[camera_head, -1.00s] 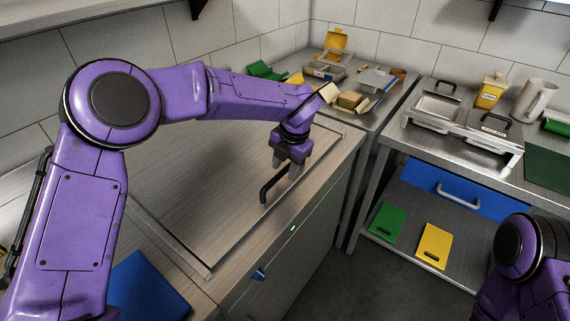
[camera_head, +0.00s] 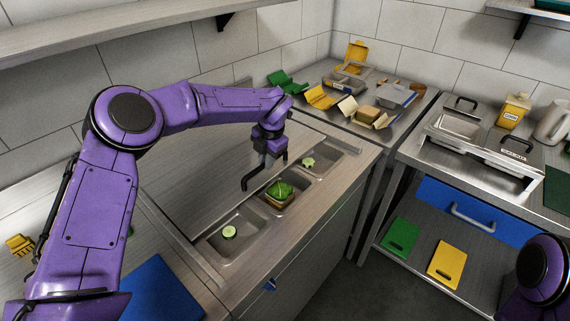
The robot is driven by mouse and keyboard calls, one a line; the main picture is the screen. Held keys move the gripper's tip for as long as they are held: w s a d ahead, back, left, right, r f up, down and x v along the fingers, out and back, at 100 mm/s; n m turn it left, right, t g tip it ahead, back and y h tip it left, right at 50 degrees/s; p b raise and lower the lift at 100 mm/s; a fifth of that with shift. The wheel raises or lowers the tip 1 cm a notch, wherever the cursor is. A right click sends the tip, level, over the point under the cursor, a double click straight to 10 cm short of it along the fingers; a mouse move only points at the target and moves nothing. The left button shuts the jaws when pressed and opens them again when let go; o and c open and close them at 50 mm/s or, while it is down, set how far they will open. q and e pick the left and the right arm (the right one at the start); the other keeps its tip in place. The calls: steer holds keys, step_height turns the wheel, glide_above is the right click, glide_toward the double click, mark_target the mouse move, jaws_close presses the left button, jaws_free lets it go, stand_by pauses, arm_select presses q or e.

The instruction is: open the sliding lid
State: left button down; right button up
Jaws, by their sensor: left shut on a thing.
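The sliding lid (camera_head: 205,185) is a flat steel panel on the counter at the left, with a dark bar handle (camera_head: 262,180) near its front edge. It is slid part way back, baring a row of wells in front. My left gripper (camera_head: 272,158) is shut on the handle at its right end; the fingertips are partly hidden. The wells hold a cucumber slice (camera_head: 229,232), a green leafy item (camera_head: 280,190) and another pale green piece (camera_head: 308,163). Of my right arm only a purple part shows at the lower right; its gripper is out of the picture.
A blue board (camera_head: 160,290) lies at the front left of the counter. Open food boxes (camera_head: 366,114) stand on the back counter. A shelf (camera_head: 120,45) overhangs the back.

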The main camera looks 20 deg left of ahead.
mark_target(256, 166)
arm_select(q)
steer(key=a, duration=0.2)
steer(key=w+a, duration=0.1)
steer(key=a, duration=0.1)
steer(key=shift+w+r, duration=0.1)
steer(key=shift+w, duration=0.1)
steer(key=shift+w+a+p, duration=0.15)
steer(key=shift+a+p, duration=0.15)
steer(key=shift+a, duration=0.15)
arm_select(e)
steer(key=shift+w+r, duration=0.45)
arm_select(q)
steer(key=c, duration=1.1)
jaws_free()
steer(key=shift+d, duration=0.15)
step_height(256, 166, up, 10)
steer(key=d+b, duration=0.2)
steer(key=shift+s, duration=0.3)
arm_select(e)
step_height(256, 166, down, 2)
steer(key=shift+f, duration=0.1)
